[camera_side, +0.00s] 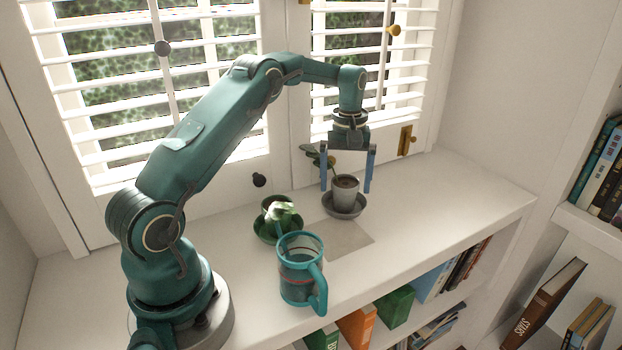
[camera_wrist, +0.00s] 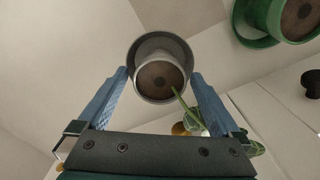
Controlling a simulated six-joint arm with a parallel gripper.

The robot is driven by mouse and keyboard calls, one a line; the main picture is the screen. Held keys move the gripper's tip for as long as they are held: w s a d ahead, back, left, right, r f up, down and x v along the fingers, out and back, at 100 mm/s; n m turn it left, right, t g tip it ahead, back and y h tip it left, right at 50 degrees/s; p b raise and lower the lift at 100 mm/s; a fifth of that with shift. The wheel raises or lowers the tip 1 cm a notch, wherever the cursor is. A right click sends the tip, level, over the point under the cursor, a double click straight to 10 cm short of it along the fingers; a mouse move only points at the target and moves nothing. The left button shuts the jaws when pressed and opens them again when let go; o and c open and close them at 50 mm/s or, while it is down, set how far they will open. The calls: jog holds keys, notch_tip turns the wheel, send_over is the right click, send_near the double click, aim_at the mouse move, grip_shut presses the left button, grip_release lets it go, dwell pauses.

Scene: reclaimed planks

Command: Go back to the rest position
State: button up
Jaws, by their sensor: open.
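My gripper (camera_side: 345,189) is open, pointing down, with its two blue fingers spread on either side of a small grey pot (camera_side: 345,193). The pot stands upright in a grey saucer (camera_side: 343,212) on the white shelf top. In the wrist view my gripper (camera_wrist: 160,73) shows a finger on each side of the grey pot (camera_wrist: 160,80), with gaps between. The pot holds brown soil and a plant whose leaves (camera_side: 313,153) lean left, near the left finger. I cannot tell exactly how far the fingertips reach down beside the pot.
A green pot with a pale-leaved plant (camera_side: 281,213) sits in a green saucer (camera_side: 266,234) to the left. A teal mug (camera_side: 301,270) stands in front. A grey square (camera_side: 348,242) on the shelf is bare. Shuttered windows (camera_side: 160,100) stand close behind; the shelf's right end is clear.

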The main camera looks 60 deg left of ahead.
notch_tip(320, 180, up, 5)
jog(key=shift+f, duration=0.2)
jog(key=s+d+r+m+t, duration=0.2)
jog(key=s+d+r+m, duration=0.1)
jog(key=d+r, duration=0.35)
jog(key=s+d+m+t, duration=0.1)
jog(key=s+d+m, duration=0.1)
jog(key=s, duration=0.4)
jog(key=s+d+m+t, duration=0.1)
jog(key=s+d+m, duration=0.2)
jog(key=s+d, duration=0.2)
jog(key=s+d+m+t, duration=0.1)
jog(key=s+d+m, duration=0.2)
jog(key=s, duration=0.4)
jog(key=shift+d+t, duration=0.15)
jog(key=shift+t, duration=0.15)
